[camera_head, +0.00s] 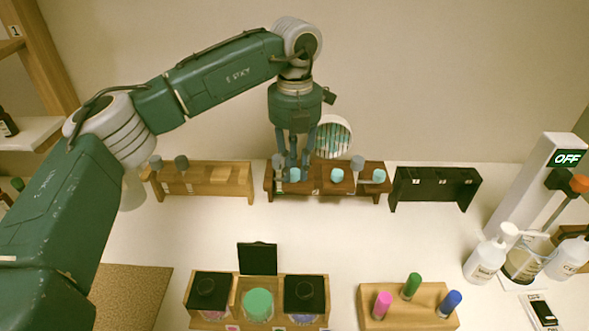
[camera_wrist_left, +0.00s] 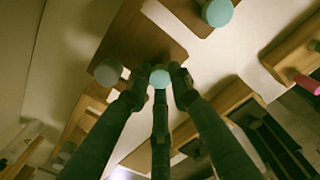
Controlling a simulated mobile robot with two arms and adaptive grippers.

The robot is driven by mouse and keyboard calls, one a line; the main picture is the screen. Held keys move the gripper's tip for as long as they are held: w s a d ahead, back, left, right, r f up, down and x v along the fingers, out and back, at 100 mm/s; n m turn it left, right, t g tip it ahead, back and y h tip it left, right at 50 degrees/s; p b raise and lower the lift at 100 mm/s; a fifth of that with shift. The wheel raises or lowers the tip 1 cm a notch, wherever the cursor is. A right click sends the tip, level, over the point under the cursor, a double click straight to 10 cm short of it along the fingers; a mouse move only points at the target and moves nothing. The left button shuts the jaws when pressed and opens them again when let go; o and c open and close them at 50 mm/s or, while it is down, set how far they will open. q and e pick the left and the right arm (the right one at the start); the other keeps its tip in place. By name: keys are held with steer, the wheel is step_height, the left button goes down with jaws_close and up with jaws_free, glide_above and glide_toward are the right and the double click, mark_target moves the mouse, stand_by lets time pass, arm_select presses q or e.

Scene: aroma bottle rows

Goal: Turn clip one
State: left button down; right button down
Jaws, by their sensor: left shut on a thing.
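A dark brown wooden rack (camera_head: 325,187) stands at the back middle of the table. It carries grey-capped pieces and light-blue-capped pieces. My left gripper (camera_head: 293,172) reaches straight down at the rack's left part and is shut on a light blue cap (camera_head: 295,175). In the left wrist view this cap (camera_wrist_left: 159,79) sits between the fingertips of my left gripper (camera_wrist_left: 159,84). A grey cap (camera_wrist_left: 108,72) is close beside it, and another light blue cap (camera_wrist_left: 217,12) is farther off. I cannot tell which piece is clip one. My right gripper is not in view.
A light wooden rack (camera_head: 225,191) stands to the left, a black rack (camera_head: 436,188) to the right. A round striped disc (camera_head: 333,137) is behind the brown rack. In front are a jar tray (camera_head: 257,325) and a coloured-cap block (camera_head: 433,312). White table lies between.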

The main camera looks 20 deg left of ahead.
mark_target(295, 170)
arm_select(q)
steer(key=shift+w+r+n, duration=0.2)
steer(key=shift+r+n, duration=0.1)
steer(key=shift+n, duration=0.3)
steer(key=c, duration=1.5)
jaws_free()
steer(key=shift+c, duration=0.2)
steer(key=shift+f, duration=0.15)
step_height(295, 170, up, 12)
